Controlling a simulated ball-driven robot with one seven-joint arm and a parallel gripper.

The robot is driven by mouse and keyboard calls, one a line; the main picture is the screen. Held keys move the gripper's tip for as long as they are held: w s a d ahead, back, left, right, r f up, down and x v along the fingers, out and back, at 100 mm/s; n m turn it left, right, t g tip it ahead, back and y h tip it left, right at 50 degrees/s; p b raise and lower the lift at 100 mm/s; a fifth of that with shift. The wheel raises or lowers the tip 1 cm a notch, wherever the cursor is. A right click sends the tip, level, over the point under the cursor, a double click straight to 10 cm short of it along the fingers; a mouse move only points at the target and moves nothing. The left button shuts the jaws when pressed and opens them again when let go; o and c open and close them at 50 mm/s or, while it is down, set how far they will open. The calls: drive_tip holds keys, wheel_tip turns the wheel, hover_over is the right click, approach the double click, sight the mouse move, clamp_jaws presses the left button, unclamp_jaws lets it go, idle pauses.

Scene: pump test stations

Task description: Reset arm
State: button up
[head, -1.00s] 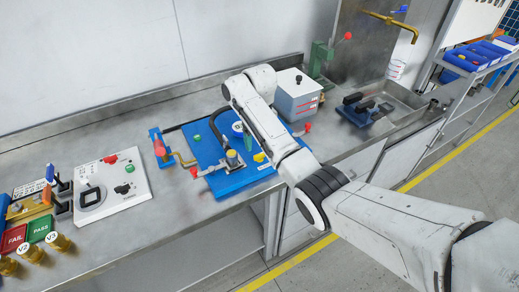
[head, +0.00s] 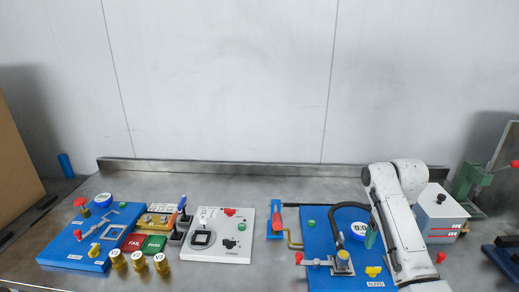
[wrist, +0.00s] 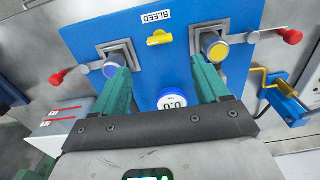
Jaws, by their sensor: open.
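My arm (head: 401,232) stands at the right of the head view, over the right edge of a blue pump panel (head: 317,245). In the wrist view, my gripper (wrist: 160,78) is open, its two green fingers wide apart with nothing between them. It points at the blue panel (wrist: 150,28). A yellow knob (wrist: 160,38) under a BLEED label, a round gauge (wrist: 173,99) and two round-topped fittings show there. The fingers partly overlap the fittings in the picture; I cannot tell whether they touch.
A white control box (head: 222,236) stands left of the panel. Farther left are PASS (head: 153,244) and FAIL blocks, several brass pieces (head: 139,261) and another blue panel (head: 72,245). A grey box (head: 437,212) stands close right of my arm. The bench's back strip is mostly clear.

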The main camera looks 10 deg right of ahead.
drive_tip(key=shift+n+y, duration=0.3)
drive_tip(key=shift+n, duration=0.1)
drive_tip(key=s+a+f, duration=0.1)
drive_tip(key=a+f, duration=0.1)
drive_tip(key=s+a+f, duration=0.2)
drive_tip(key=a+f, duration=0.1)
drive_tip(key=s+a+f, duration=0.1)
drive_tip(key=a+f, duration=0.1)
drive_tip(key=f, duration=0.1)
drive_tip(key=shift+s+a+f, duration=0.15)
drive_tip(key=shift+s+a, duration=0.1)
drive_tip(key=shift+s, duration=0.05)
drive_tip(key=s+a+f+n, duration=0.1)
drive_tip(key=s+a+f, duration=0.35)
drive_tip(key=s, duration=0.45)
drive_tip(key=s+a+f, duration=0.4)
drive_tip(key=s+a, duration=0.1)
drive_tip(key=s, duration=0.4)
drive_tip(key=s+r+t, duration=0.1)
drive_tip(key=s, duration=1.2)
drive_tip(key=shift+a+r+n+h+b, duration=0.15)
drive_tip(key=shift+a+n+h+b, duration=0.1)
drive_tip(key=shift+n+h+b, duration=0.15)
